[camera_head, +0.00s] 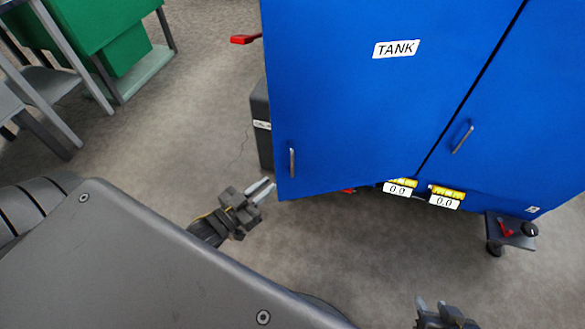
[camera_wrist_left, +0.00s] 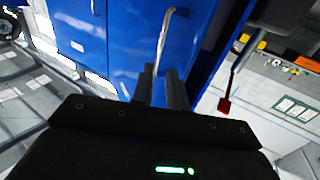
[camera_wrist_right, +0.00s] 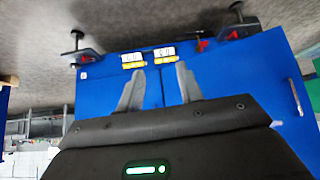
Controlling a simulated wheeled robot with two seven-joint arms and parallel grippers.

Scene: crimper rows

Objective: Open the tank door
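The blue tank door (camera_head: 350,110) bears a white TANK label (camera_head: 397,48). Its lower edge runs at an angle to the panel beside it, so it seems to stand ajar. Its vertical metal handle (camera_head: 292,162) is near the left edge. My left gripper (camera_head: 263,188) is just left of and below this handle, with fingers apart and empty. In the left wrist view, the handle (camera_wrist_left: 165,40) shows beyond the fingertips; contact is not visible. My right gripper (camera_head: 432,305) is low at the bottom edge, away from the door, its fingers (camera_wrist_right: 160,84) open and empty.
The neighbouring blue panel (camera_head: 520,110) has its own handle (camera_head: 462,138). Yellow gauges with 0.0 displays (camera_head: 444,202) sit below. A caster foot (camera_head: 511,230) juts out at right. A dark grey box (camera_head: 261,125) stands behind the door's left edge. Floor before the door is clear.

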